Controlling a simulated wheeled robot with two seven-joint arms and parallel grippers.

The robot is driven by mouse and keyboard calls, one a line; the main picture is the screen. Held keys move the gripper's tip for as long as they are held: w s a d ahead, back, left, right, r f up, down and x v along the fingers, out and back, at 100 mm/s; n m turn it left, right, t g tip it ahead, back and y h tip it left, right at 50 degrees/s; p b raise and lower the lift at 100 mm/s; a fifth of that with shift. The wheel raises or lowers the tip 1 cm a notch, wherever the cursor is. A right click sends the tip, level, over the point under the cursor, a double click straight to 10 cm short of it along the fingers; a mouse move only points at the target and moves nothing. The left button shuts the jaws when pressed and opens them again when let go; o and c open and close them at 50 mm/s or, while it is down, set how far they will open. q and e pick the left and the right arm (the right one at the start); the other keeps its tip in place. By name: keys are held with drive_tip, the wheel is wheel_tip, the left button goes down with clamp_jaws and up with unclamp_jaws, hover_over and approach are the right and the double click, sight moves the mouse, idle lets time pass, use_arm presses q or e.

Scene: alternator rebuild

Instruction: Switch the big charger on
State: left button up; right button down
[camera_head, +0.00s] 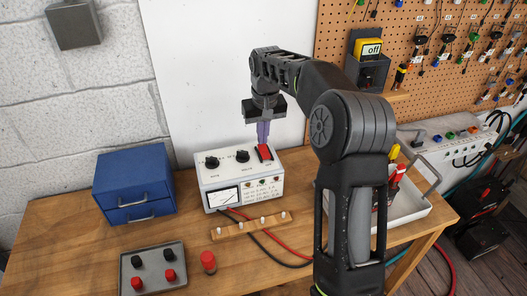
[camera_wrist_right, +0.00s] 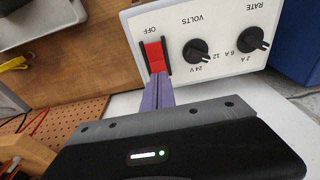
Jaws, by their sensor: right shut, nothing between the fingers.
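The big charger (camera_head: 222,178) is a white box with dark knobs, a meter and cables, on the wooden bench. Its red rocker switch (camera_head: 266,153) is at the right of its top. In the right wrist view the switch (camera_wrist_right: 153,53) sits in a black frame on the charger (camera_wrist_right: 182,22), with the word OFF at one end. My right gripper (camera_head: 263,141) points down, shut and empty. Its fingertips (camera_wrist_right: 157,79) are at the end of the switch away from the OFF label. I cannot tell contact or which way the rocker is tipped. My left gripper is out of view.
A blue drawer box (camera_head: 134,182) stands left of the charger. In front are a wooden strip with pegs (camera_head: 250,226), a red cylinder (camera_head: 208,261) and a grey tray (camera_head: 126,270) of knobs. A white tray (camera_head: 409,215) is at right. A yellow meter (camera_head: 368,48) reads "off".

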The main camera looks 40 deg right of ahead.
sight(263, 147)
drive_tip(key=shift+f+b, duration=0.55)
drive_tip(key=shift+f, duration=0.35)
drive_tip(key=shift+r, duration=0.1)
wheel_tip(263, 147, up, 3)
drive_tip(key=shift+f+p, duration=0.15)
drive_tip(key=shift+p, duration=1.05)
wheel_tip(263, 147, up, 2)
drive_tip(key=shift+p, duration=0.55)
drive_tip(key=shift+r, duration=1.1)
